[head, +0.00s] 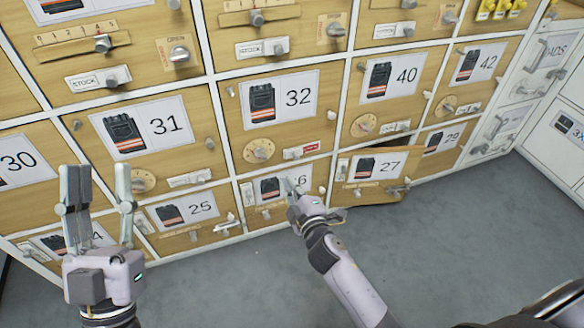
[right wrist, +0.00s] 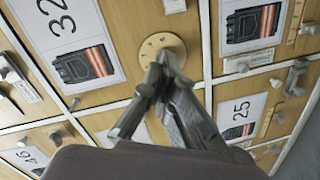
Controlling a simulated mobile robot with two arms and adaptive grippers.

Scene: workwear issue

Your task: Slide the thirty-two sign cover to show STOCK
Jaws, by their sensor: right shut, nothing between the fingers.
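Door 32 (head: 268,103) has a jacket card, a round dial (head: 260,150) at lower left and a sign (head: 302,151) at lower right. The sign shows red lettering, too small to read, with a small pale piece at its right end. My right gripper (head: 290,186) is shut and empty, below door 32 and over the card of the door beneath. In the right wrist view the shut fingers (right wrist: 160,72) overlap the edge of the dial (right wrist: 160,48); contact is unclear. My left gripper (head: 98,178) is open and empty, in front of the doors at left.
Door 27 (head: 380,168) stands ajar, sticking out to the right of my right gripper. Neighbouring doors carry similar knobs, dials and signs, such as the STOCK sign of door 31 (head: 188,179). The grey floor (head: 440,250) is clear.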

